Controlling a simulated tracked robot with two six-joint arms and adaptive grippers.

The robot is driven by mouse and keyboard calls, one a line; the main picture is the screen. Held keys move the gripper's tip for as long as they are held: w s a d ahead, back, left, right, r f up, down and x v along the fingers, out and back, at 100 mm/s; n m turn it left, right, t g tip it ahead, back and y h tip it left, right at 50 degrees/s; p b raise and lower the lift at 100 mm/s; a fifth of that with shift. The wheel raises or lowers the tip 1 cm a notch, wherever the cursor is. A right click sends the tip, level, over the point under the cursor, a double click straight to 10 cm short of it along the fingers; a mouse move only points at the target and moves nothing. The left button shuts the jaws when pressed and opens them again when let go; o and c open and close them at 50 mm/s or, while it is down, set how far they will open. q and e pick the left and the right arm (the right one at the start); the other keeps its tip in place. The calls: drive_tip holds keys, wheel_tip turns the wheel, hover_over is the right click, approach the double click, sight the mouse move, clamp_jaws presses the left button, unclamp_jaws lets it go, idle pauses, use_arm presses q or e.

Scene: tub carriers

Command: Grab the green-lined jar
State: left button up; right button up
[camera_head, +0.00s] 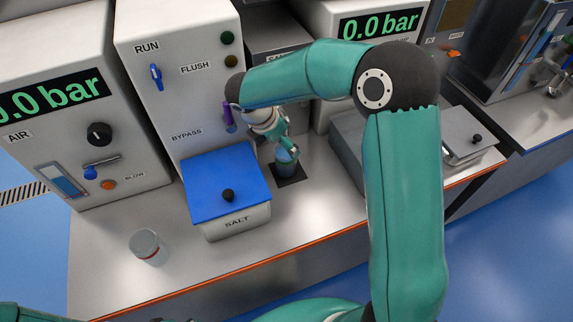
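A small jar (287,160) with a bluish top stands on a dark square patch behind the blue-lidded SALT tub. My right gripper (285,149) points down at this jar, with its fingers at the jar's top. I cannot tell whether they are closed on it. A second jar (148,247), pale with a grey lid, stands upright on the bench at the front left, apart from any gripper. No green line is clear on either jar.
The SALT tub (237,222) with a black knob stands between the two jars. A machine with RUN and FLUSH labels (185,100) rises behind it. A grey lidded box (470,148) is at the right. The bench front (300,225) is clear.

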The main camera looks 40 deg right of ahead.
sight(286, 160)
drive_tip(key=b+x, duration=0.2)
drive_tip(key=x, duration=0.1)
drive_tip(key=shift+s+d+f, duration=0.1)
drive_tip(key=shift+f, duration=0.25)
drive_tip(key=shift+r, duration=0.1)
clamp_jaws()
